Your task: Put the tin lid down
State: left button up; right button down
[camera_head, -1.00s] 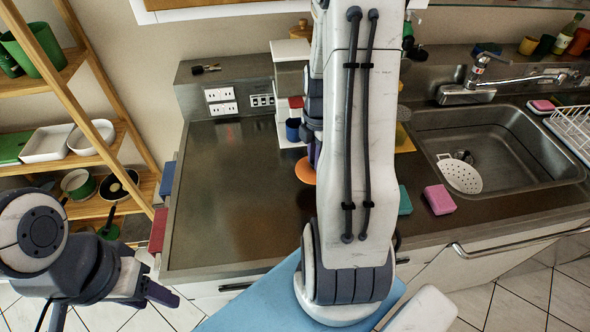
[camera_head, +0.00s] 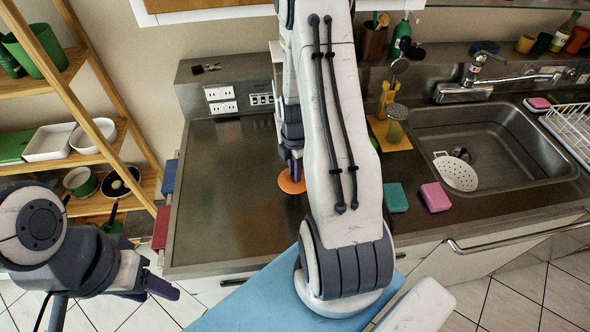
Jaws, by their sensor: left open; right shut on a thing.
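The orange round lid (camera_head: 291,182), which I take for the tin lid, is flat and low over the grey metal counter. My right gripper (camera_head: 291,170) is shut on it from above. My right arm hides part of the gripper and some of the counter behind it. I cannot tell whether the lid touches the counter. My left gripper (camera_head: 160,291) is open and empty at the lower left, in front of the counter and away from the lid.
The counter (camera_head: 225,195) is bare left of the lid. Right of my arm are a green sponge (camera_head: 396,197), a pink sponge (camera_head: 435,197) and the sink (camera_head: 520,155) with a white strainer (camera_head: 457,172). A wooden shelf (camera_head: 100,203) stands at the left.

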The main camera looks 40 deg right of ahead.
jog(key=shift+f, duration=0.2)
jog(key=c, duration=0.7)
grip_release()
jog(key=shift+r, duration=0.1)
jog(key=shift+r, duration=0.55)
notch_tip(320, 180, up, 11)
jog(key=shift+r+b, duration=0.1)
jog(key=shift+b, duration=0.9)
